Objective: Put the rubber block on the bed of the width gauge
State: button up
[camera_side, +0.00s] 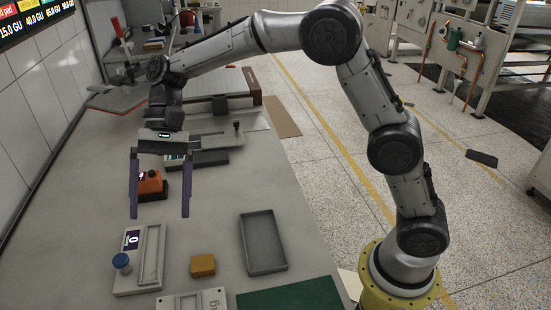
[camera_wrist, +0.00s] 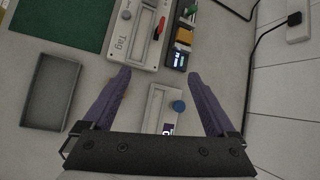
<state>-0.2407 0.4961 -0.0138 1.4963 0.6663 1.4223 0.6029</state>
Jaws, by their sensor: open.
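The rubber block appears to be the small mustard-coloured block (camera_side: 203,265), lying flat on the bench in the side view, between the width gauge and the grey tray. My gripper (camera_side: 160,216) is open and empty, pointing down above the bench, behind the gauge in the side view.
A shallow grey tray (camera_side: 263,243) lies right of the block. A pale device marked Tag (camera_side: 192,302) and a green mat (camera_side: 290,297) are at the front edge. An orange-and-black device (camera_side: 151,186) stands behind my fingers.

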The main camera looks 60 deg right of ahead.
jog(key=s+d+r+n+t+h, duration=0.3)
jog(key=s+d+r+t, duration=0.2)
jog(key=s+d, duration=0.7)
jog(key=s+d+f+n+t+h, duration=0.3)
jog(key=s+d+t, duration=0.1)
jog(key=s+d, duration=0.7)
jog(key=shift+d+h, duration=0.35)
jog(key=shift+h, duration=0.05)
